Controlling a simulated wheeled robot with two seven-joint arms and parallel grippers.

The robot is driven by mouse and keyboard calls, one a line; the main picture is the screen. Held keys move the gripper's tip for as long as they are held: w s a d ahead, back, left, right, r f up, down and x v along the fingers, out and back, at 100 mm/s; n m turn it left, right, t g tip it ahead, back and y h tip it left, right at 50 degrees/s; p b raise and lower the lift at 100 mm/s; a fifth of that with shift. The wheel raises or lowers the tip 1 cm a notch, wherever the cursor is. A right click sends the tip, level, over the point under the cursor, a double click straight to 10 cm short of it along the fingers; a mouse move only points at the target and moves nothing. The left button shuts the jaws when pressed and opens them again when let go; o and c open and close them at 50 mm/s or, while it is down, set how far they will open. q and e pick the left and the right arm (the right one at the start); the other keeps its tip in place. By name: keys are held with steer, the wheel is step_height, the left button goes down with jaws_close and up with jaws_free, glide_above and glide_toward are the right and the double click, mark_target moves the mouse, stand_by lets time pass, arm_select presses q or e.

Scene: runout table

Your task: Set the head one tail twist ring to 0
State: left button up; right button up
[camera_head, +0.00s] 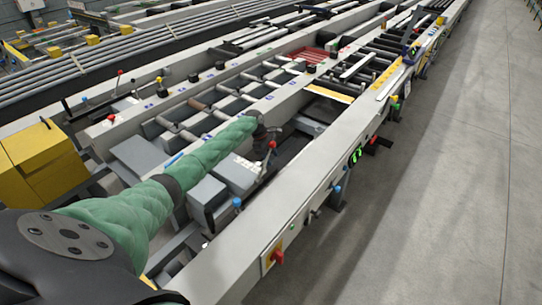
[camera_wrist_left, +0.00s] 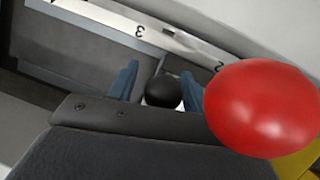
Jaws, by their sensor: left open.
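My left arm in its green sleeve reaches over the runout table (camera_head: 335,165) in the head view, and my dark left gripper (camera_head: 268,138) is small and partly hidden at its end. In the left wrist view the two blue fingers of my left gripper (camera_wrist_left: 160,72) stand apart. A black round knob (camera_wrist_left: 163,92) shows between them; I cannot tell if they touch it. I cannot make out for sure which part is the head one tail twist ring, or its setting. My right gripper is not in view.
A red ball knob (camera_wrist_left: 262,108) looms close on the right of the wrist view; a red knob (camera_head: 272,144) shows by the gripper in the head view. A pale strip with numerals (camera_wrist_left: 150,30) lies beyond the fingers. A yellow box (camera_head: 40,160) stands left. The floor (camera_head: 450,180) right is clear.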

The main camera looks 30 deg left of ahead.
arm_select(q)
jaws_close()
steer(key=shift+a+r, duration=0.1)
steer(key=shift+a, duration=0.05)
steer(key=a, duration=0.1)
steer(key=a+h, duration=0.1)
steer(key=r+h, duration=0.1)
steer(key=shift+w+a, duration=0.25)
steer(key=shift+a, duration=0.15)
steer(key=a, duration=0.2)
steer(key=a+r, duration=0.1)
steer(key=a, duration=0.1)
steer(key=shift+w, duration=0.15)
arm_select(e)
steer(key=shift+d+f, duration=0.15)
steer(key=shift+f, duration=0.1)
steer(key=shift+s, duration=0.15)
